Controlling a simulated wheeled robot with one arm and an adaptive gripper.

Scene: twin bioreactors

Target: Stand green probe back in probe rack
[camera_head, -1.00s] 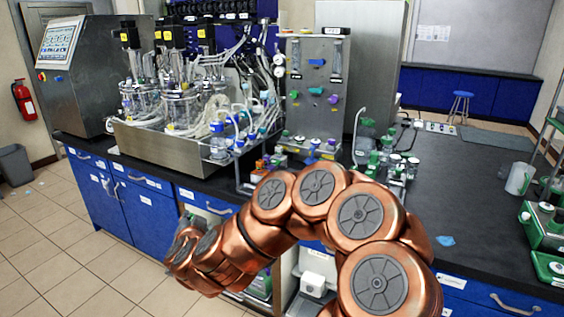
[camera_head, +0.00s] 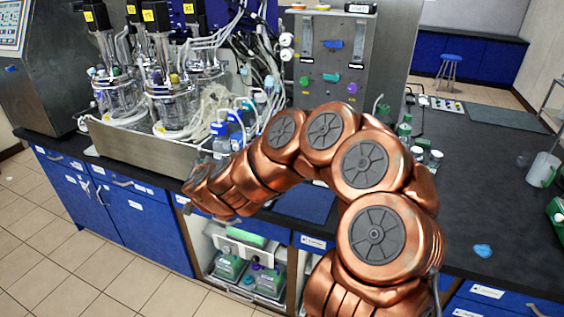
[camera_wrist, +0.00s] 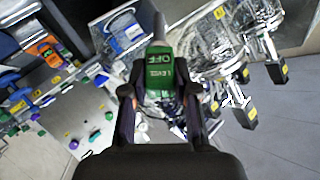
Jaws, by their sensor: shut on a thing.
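The green probe (camera_wrist: 160,72) is between the fingers of my gripper (camera_wrist: 158,92) in the wrist view. Its green body carries pale lettering, and a grey shaft runs up from it towards the top of the picture. The fingers close on its sides. In the head view my copper arm reaches left along the bench front, and its jaws and the probe cannot be made out there. I cannot single out the probe rack with certainty in either view.
Glass bioreactor vessels (camera_head: 176,105) stand in a steel tray (camera_head: 135,152) on the dark bench. A steel panel (camera_head: 328,75) with coloured knobs stands right of them. Capped bottles (camera_head: 420,155) stand behind my arm. The bench (camera_head: 470,200) has clear room at right.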

